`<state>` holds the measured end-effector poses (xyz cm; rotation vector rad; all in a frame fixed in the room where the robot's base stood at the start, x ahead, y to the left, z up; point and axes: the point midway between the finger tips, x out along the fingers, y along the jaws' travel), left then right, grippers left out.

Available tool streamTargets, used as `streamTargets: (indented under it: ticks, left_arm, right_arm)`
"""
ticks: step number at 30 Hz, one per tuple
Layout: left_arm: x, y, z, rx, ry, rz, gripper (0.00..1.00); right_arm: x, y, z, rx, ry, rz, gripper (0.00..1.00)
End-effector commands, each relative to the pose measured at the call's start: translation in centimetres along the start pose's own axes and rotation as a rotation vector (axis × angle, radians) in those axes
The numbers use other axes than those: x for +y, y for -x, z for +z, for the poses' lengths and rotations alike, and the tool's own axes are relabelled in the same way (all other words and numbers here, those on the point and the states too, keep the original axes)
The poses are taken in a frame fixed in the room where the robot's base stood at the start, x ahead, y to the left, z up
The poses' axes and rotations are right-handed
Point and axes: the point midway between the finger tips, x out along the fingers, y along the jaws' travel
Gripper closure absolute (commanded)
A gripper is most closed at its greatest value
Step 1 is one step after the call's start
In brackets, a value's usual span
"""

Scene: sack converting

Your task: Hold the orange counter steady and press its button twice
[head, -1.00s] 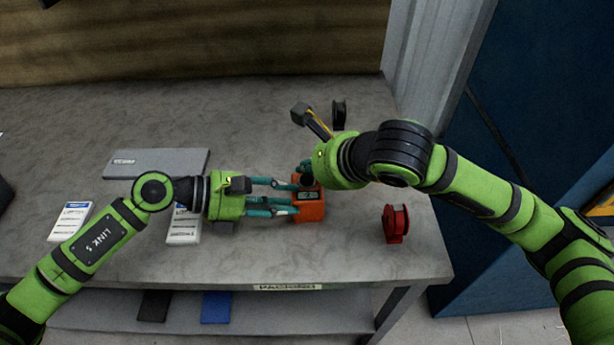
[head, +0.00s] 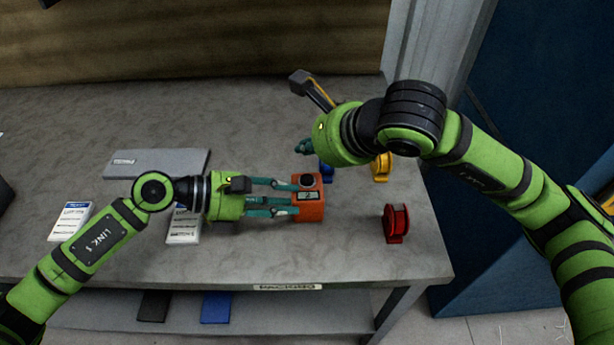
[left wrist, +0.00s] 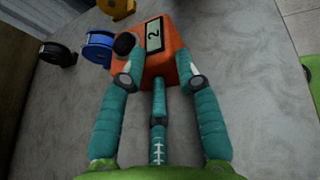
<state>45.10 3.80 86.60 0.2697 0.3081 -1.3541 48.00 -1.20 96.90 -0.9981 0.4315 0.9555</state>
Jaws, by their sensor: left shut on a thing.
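The orange counter (head: 309,207) stands on the grey table with its dark round button (head: 307,181) on top and a small display. In the left wrist view the counter (left wrist: 178,62) shows its display (left wrist: 153,35) reading 2, beside the black button (left wrist: 125,44). My left gripper (head: 292,198) is shut on the counter from its left side; its teal fingers also show in the left wrist view (left wrist: 158,82). My right gripper (head: 303,146) is up and behind the counter, clear of the button. Its fingertips are mostly hidden by its own wrist.
A red spool (head: 396,223) stands right of the counter. A blue spool (head: 326,172) and a yellow spool (head: 381,166) stand behind it, partly covered by my right arm. A black spool (left wrist: 58,54) shows in the left wrist view. White labelled packs (head: 184,226) and a grey slab (head: 157,163) lie left.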

Motion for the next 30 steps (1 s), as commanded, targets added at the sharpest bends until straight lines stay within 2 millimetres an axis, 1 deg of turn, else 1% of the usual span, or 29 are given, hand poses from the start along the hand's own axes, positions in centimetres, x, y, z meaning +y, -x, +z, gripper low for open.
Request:
streamTargets:
  ticks: [1,8,9,10,11,27,30]
  left_arm:
    - [-0.34,-0.22,-1.56,0.031,0.015,-0.01,1.0]
    - [-0.34,-0.22,-1.56,0.031,0.015,-0.01,1.0]
    - [-0.34,-0.22,-1.56,0.031,0.015,-0.011,0.59]
    - [-0.34,-0.22,-1.56,0.031,0.015,-0.011,0.47]
    - [-0.34,-0.22,-1.56,0.031,0.015,-0.011,0.4]
    - [-0.24,-0.15,-0.88,0.018,0.008,-0.008,0.4]
    - [-0.2,0.27,-0.84,0.018,0.008,-0.007,0.4]
  right_arm:
    - [0.07,-0.09,-0.06,0.0,0.0,0.0,1.0]
    - [0.07,-0.1,-0.07,0.0,0.0,0.0,1.0]
    - [0.07,-0.1,-0.07,0.0,0.0,0.0,1.0]
    - [0.07,-0.1,-0.07,0.0,0.0,0.0,1.0]
    - [0.07,-0.1,-0.07,0.0,0.0,0.0,1.0]
    - [0.02,-0.04,-0.04,0.0,0.0,0.0,1.0]
    - [0.02,-0.03,-0.03,0.0,0.0,0.0,1.0]
